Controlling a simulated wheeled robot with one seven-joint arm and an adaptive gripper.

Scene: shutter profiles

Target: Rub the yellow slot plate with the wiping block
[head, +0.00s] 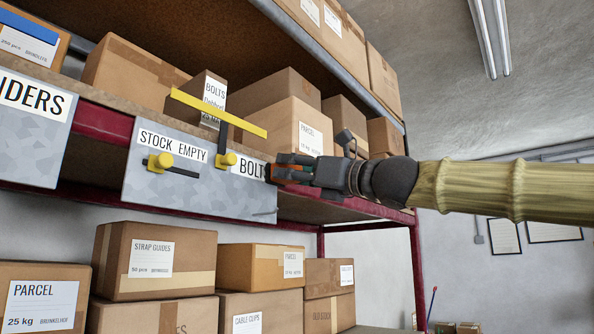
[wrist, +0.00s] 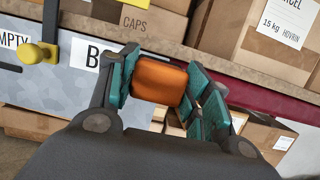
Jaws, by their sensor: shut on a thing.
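My gripper (head: 280,172) is shut on an orange block (wrist: 160,82), which I take as the wiping block, between teal finger pads in the wrist view. Left of it in the head view, a dark upright slot plate with a yellow knob (head: 228,159) stands on the grey panel (head: 205,188), topped by a long yellow bar (head: 216,112). A second dark, slanted slot plate (head: 182,172) has a yellow knob (head: 160,161). Which plate the task calls yellow is unclear. The upright's knob also shows in the wrist view (wrist: 36,54). The block appears apart from both plates.
The grey panel hangs on the front of a red-edged shelf holding several cardboard boxes (head: 292,124). Another grey panel (head: 32,128) is at the left. More boxes (head: 152,260) stand below. The space right of my gripper, past the shelf post (head: 416,270), looks open.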

